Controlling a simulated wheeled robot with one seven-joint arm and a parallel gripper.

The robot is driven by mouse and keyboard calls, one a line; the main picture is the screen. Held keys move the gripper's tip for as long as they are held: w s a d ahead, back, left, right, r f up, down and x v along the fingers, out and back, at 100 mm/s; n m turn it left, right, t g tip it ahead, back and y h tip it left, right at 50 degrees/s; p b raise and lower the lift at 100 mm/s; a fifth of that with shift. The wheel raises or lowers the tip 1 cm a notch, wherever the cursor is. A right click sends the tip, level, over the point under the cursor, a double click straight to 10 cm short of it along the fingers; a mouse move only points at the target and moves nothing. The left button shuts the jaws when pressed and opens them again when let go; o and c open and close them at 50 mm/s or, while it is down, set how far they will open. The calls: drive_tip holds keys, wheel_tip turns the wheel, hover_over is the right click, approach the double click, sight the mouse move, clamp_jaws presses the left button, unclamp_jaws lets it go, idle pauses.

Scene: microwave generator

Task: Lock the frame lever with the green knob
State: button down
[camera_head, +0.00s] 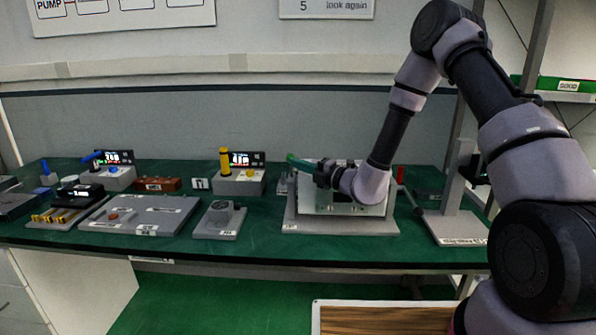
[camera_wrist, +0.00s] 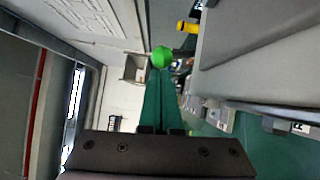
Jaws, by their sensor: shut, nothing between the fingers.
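The round green knob (camera_wrist: 162,57) shows in the wrist view just beyond the tips of my gripper (camera_wrist: 160,72). I cannot tell whether the fingertips touch it. My gripper's green fingers are shut together with nothing between them. In the head view my gripper (camera_head: 292,158) points left, above the left end of the grey frame unit (camera_head: 300,223) on the bench. The knob cannot be told apart from the green fingers there. The lever's arm is mostly hidden, so its angle cannot be told.
A yellow-handled unit (camera_head: 225,160) with a display stands left of the frame. A small grey block (camera_head: 220,220) and a flat grey plate (camera_head: 140,215) lie farther left. A grey stand (camera_head: 458,195) is at right. The bench (camera_head: 265,235) is clear just left of the frame.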

drive_tip(key=shift+w+r+m+g+h, duration=0.4)
drive_tip(key=shift+w+r+m+h, duration=0.4)
drive_tip(key=shift+w+m, duration=0.3)
drive_tip(key=w+m+g, duration=0.1)
drive_tip(key=w+r+m+h, duration=0.1)
drive_tip(key=w, duration=0.1)
drive_tip(key=shift+m+g, duration=0.3)
drive_tip(key=shift+g, duration=0.1)
drive_tip(key=shift+w+f, duration=0.2)
drive_tip(key=shift+w, duration=1.45)
drive_tip(key=shift+w+d, duration=0.1)
drive_tip(key=shift+r, duration=0.15)
